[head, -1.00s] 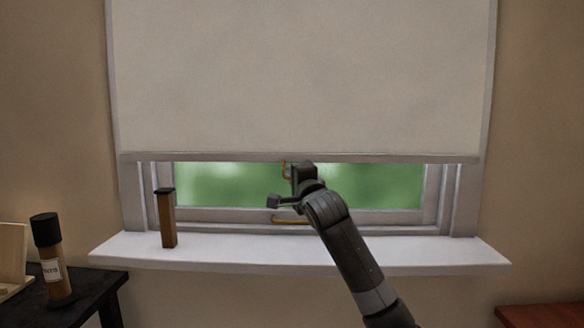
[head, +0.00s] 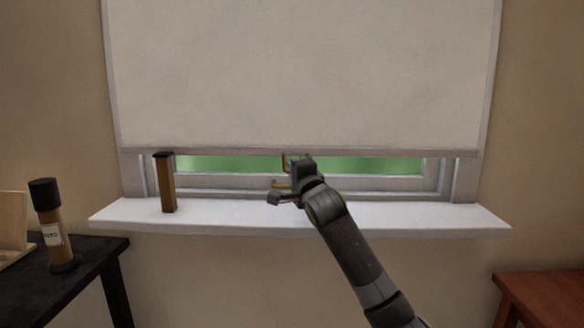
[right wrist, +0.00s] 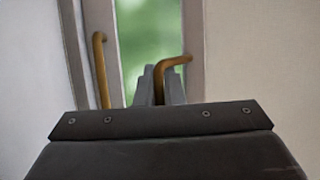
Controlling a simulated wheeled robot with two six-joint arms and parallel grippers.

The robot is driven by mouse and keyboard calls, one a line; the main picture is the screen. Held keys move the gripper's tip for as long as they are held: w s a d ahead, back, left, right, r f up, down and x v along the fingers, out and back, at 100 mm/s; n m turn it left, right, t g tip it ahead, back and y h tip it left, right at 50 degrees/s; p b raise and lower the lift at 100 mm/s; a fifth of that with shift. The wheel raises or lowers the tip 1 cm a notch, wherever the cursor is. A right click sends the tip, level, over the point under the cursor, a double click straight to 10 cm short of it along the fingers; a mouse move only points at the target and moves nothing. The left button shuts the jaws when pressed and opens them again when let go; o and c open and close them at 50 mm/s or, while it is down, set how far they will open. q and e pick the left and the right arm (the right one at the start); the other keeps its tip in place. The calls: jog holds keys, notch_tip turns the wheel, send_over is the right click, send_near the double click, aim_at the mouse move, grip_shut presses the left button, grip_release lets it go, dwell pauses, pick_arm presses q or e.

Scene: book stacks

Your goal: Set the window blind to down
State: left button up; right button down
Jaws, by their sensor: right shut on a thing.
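The window blind (head: 300,75) is a cream sheet covering most of the window (head: 215,165). Its bottom bar (head: 210,153) hangs a little above the sill, with a narrow strip of green glass showing below. My right gripper (head: 296,175) is at the bar's middle. In the right wrist view its fingers (right wrist: 160,86) are closed on a bent brass pull (right wrist: 175,63) on the blind's bar. A second brass handle (right wrist: 100,70), on the window's lower frame, stands apart to the left there. My left gripper is not in view.
A white sill (head: 400,217) juts out below the window. A brown block with a dark top (head: 167,185) stands on its left part. A dark table (head: 95,262) with a brown bottle (head: 50,225) is at left, a reddish table (head: 545,290) at right.

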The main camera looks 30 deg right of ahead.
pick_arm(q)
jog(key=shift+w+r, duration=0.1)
pick_arm(e)
jog(key=c, duration=1.8)
grip_release()
